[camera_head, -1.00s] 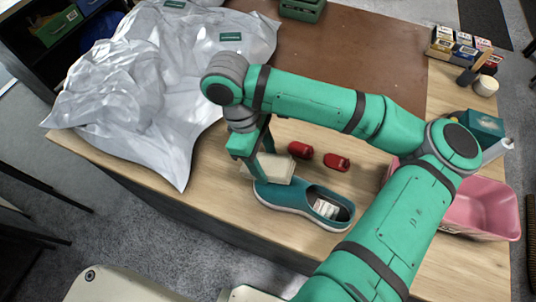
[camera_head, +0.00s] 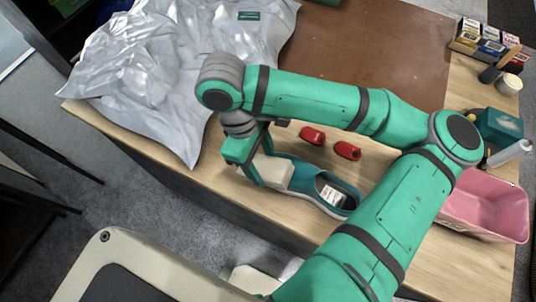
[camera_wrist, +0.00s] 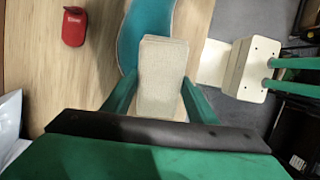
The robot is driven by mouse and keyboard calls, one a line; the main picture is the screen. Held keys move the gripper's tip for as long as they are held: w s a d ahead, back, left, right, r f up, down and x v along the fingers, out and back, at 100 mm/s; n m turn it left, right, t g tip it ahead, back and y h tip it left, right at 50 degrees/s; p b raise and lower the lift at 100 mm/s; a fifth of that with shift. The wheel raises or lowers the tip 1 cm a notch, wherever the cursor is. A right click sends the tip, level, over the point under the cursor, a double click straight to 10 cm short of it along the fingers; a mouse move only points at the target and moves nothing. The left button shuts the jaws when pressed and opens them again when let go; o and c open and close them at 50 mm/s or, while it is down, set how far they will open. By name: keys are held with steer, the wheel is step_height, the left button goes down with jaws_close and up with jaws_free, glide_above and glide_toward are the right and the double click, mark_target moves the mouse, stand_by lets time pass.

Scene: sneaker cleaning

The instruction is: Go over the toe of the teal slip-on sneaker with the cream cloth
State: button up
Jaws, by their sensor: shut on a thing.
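The teal slip-on sneaker (camera_head: 322,188) lies on the table near its front edge, toe to the left and opening to the right, with a white label inside. Part of it shows at the top of the wrist view (camera_wrist: 146,22). My gripper (camera_head: 258,172) is shut on the cream cloth (camera_wrist: 162,72), a thick folded pad between both fingers. In the head view the cloth (camera_head: 275,173) is at the near side of the toe and covers part of it. I cannot tell whether it touches the shoe. My gripper also shows in the wrist view (camera_wrist: 160,98).
Two small red objects (camera_head: 313,135) (camera_head: 347,151) lie just behind the sneaker. A pink basin (camera_head: 490,203) stands to the right. A crumpled silver sheet (camera_head: 150,85) covers the table's left. Small boxes (camera_head: 480,38) stand at the back right. A brown mat (camera_head: 390,50) lies behind.

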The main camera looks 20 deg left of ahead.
steer(key=shift+s+f, duration=0.1)
steer(key=shift+f, duration=0.05)
steer(key=shift+w+d, duration=0.15)
steer(key=shift+w, duration=1.2)
steer(key=shift+w+d, duration=0.2)
steer(key=shift+w, duration=1.2)
steer(key=shift+w+d, duration=0.15)
steer(key=shift+w, duration=1.2)
steer(key=shift+r, duration=0.2)
steer(key=v, duration=0.6)
steer(key=shift+r, duration=0.1)
steer(key=shift+v, duration=1.4)
